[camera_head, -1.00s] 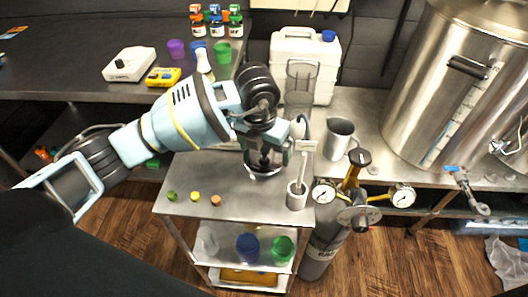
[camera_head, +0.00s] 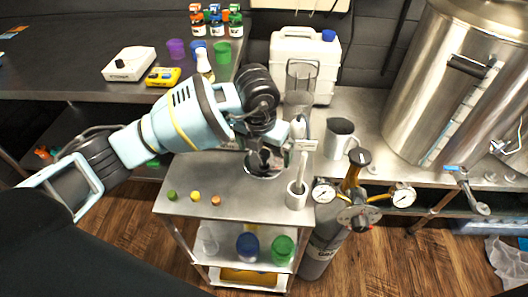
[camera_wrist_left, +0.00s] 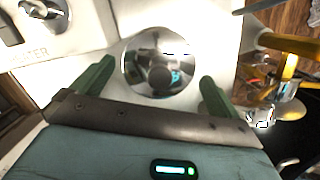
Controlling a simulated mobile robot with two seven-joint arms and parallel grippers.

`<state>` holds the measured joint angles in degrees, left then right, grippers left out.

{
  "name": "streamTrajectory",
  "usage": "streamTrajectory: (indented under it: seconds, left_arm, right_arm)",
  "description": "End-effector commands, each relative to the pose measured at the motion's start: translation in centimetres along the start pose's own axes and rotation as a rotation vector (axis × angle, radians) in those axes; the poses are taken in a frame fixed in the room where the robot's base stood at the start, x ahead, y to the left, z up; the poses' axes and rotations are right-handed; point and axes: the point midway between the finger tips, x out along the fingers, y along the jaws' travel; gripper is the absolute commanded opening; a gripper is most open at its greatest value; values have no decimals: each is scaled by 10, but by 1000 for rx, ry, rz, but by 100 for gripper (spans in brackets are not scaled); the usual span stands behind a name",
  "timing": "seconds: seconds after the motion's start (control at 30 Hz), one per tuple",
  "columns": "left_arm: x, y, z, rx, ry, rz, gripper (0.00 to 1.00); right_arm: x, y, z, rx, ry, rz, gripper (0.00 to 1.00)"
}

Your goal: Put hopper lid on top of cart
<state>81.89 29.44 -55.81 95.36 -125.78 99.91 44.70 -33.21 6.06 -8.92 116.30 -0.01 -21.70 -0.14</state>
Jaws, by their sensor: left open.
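The hopper lid, a round shiny metal dome with a dark knob (camera_wrist_left: 158,62), shows in the left wrist view between the fingers of my left gripper (camera_wrist_left: 153,85). The fingers are spread wide, one on each side, with visible gaps to the lid. In the head view the lid (camera_head: 262,174) is on the top of the metal cart (camera_head: 230,198), partly hidden below my left gripper (camera_head: 264,160). It looks flat on the cart top. My right gripper is not in view.
A steel cup with a utensil (camera_head: 297,196) stands on the cart right of the lid. Small green, yellow and orange items (camera_head: 195,197) lie near its front left. A regulator with gauges (camera_head: 358,195) stands close to the right. The front middle of the cart is clear.

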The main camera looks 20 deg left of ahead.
Motion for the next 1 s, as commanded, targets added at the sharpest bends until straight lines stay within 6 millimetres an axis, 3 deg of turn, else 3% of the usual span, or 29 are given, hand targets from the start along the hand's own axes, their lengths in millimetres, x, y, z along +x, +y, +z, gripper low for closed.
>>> streamTrajectory:
  seconds: [0.3, 0.5, 0.7, 1.0]
  left_arm:
    - [-65, 0, 1, -1, -4, -1, 100]
    - [-95, 0, 1, -1, -2, 0, 100]
    - [-107, 0, 0, -1, 0, 0, 100]
    - [-108, 0, 0, 0, 1, 0, 100]
  right_arm:
    - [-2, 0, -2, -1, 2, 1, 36]
    - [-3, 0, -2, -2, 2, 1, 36]
    - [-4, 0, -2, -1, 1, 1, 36]
    - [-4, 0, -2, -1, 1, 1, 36]
